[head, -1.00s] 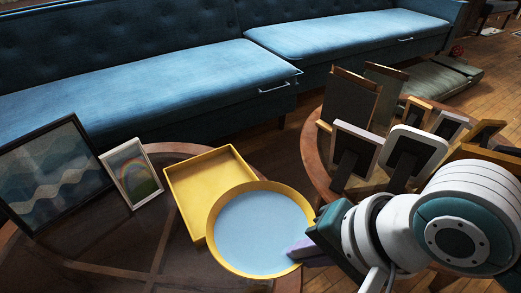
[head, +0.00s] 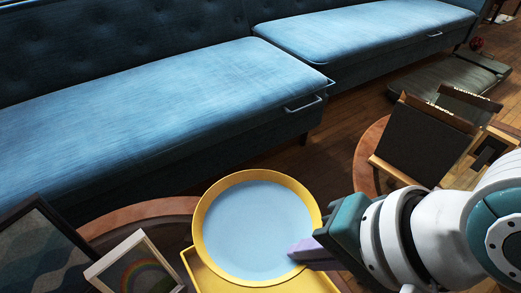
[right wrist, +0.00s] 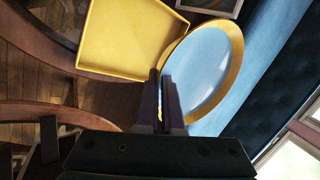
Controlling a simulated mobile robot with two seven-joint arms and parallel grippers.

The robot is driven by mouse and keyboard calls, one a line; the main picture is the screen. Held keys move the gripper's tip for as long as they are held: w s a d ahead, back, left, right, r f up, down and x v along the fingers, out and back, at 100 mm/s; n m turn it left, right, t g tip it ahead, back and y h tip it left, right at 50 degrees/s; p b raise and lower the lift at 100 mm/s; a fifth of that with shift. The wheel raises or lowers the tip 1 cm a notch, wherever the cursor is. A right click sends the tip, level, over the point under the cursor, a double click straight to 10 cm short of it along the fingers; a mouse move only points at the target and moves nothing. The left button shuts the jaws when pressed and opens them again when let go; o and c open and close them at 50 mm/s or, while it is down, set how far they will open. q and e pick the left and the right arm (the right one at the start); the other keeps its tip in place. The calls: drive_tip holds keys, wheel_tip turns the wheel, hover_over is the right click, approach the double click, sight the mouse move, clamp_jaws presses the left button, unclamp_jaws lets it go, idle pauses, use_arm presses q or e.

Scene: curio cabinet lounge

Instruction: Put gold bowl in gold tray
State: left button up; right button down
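The gold bowl (head: 312,213) is round with a gold rim and a light blue inside. My right gripper (head: 300,254) is shut on its right rim and holds it up over the gold tray. In the right wrist view, the fingers (right wrist: 169,100) pinch the rim of the bowl (right wrist: 238,60). The gold tray (head: 206,279) is a shallow square tray on the round table, partly hidden behind the bowl. It shows more fully in the right wrist view (right wrist: 125,40), beside the bowl. My left gripper is not in view.
A rainbow picture frame (head: 138,262) and a larger dark frame (head: 40,245) stand left of the tray. A second round table (head: 368,160) with several frames is at the right. A blue sofa (head: 170,115) runs behind both tables.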

wheel_tip(320, 180, down, 15)
drive_tip(key=b, duration=1)
drive_tip(key=shift+s+f, duration=0.1)
wheel_tip(320, 180, down, 5)
drive_tip(key=b, duration=0.3)
drive_tip(key=shift+b, duration=0.3)
drive_tip(key=c, duration=1.5)
unclamp_jaws()
drive_tip(key=shift+d+f, duration=0.1)
drive_tip(key=o, duration=0.4)
drive_tip(key=shift+o, duration=0.2)
